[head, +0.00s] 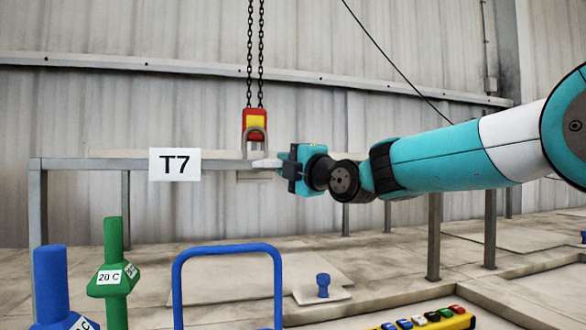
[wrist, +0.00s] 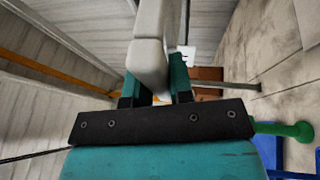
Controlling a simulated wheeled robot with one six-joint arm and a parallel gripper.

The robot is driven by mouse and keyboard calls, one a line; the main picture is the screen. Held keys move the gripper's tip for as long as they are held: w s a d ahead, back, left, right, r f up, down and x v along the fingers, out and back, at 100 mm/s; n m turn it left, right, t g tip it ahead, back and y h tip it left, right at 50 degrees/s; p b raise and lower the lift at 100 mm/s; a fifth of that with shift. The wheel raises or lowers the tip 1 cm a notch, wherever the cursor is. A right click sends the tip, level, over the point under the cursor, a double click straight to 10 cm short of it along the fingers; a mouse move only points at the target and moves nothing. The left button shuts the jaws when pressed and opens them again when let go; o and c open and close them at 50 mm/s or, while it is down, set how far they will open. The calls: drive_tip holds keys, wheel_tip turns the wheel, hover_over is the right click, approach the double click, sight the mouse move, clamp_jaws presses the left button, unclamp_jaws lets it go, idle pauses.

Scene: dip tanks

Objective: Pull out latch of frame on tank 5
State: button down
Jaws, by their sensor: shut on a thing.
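A grey metal frame with a horizontal bar (head: 90,164) carries a white sign marked T7 (head: 175,165); no tank 5 mark is readable. A red and yellow hoist block (head: 255,120) hangs on chains, its grey hook at the bar just right of the sign. My gripper (head: 277,163) comes in from the right beside the hook. It is shut on a pale grey piece (wrist: 149,65), seen between the teal fingers in the wrist view. This piece may be the latch; its far end and its seat are not clear.
Blue (head: 50,285) and green (head: 116,265) posts, the green one labelled 20 C, stand at front left beside a blue hoop handle (head: 228,247). A blue knob (head: 323,284) and a yellow button box (head: 430,320) lie low at centre and right.

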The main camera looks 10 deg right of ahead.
drive_tip(key=c, duration=1)
unclamp_jaws()
drive_tip(key=shift+b+v, duration=4)
drive_tip(key=shift+v, duration=4.7)
